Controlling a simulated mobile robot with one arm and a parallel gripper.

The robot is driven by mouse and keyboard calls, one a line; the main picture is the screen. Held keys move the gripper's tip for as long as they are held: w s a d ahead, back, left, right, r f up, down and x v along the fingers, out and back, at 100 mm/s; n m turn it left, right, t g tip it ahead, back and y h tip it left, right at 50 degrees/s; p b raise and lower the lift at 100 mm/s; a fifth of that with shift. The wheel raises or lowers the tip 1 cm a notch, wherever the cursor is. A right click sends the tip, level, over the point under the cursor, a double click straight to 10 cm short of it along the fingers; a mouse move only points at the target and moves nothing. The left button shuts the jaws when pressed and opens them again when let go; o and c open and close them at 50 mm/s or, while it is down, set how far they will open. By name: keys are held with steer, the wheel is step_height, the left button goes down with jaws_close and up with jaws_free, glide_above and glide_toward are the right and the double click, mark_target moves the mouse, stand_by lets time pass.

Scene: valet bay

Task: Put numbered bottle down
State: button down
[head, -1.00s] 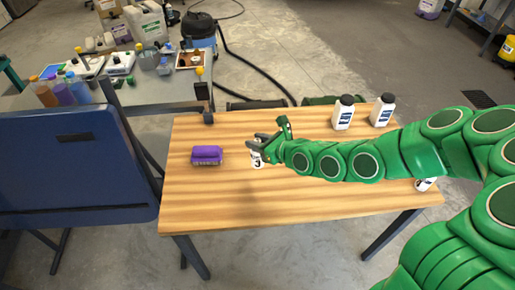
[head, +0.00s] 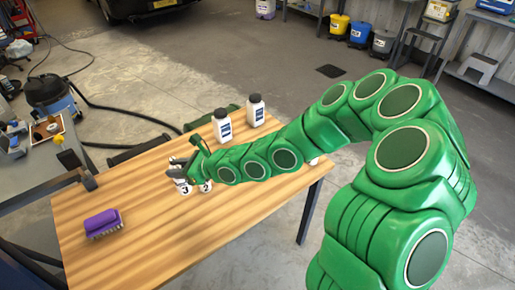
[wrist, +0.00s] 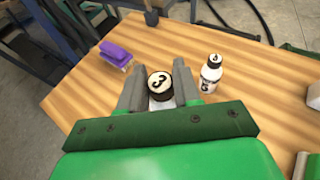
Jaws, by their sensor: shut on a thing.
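I cannot tell whether the held bottle touches the tabletop.
A purple brush (head: 103,222) lies at the table's left side. Two larger white bottles with black caps (head: 222,125) (head: 256,110) stand along the back edge. The table's front middle is clear. A vacuum cleaner (head: 50,96) stands on the floor behind.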

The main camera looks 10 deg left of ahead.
steer(key=w+d+f+m+t+h, duration=0.15)
steer(key=w+d, duration=0.35)
steer(key=d, duration=0.8)
steer(key=w+d+f+m+t+y, duration=0.15)
steer(key=w+d, duration=0.35)
steer(key=d, duration=0.8)
step_height(320, 180, down, 7)
steer(key=h, duration=0.1)
steer(key=shift+a+r, duration=0.15)
steer(key=shift+a, duration=0.1)
steer(key=shift+w, duration=0.1)
steer(key=c, duration=0.8)
jaws_free()
steer(key=shift+v, duration=6)
steer(key=shift+r, duration=0.1)
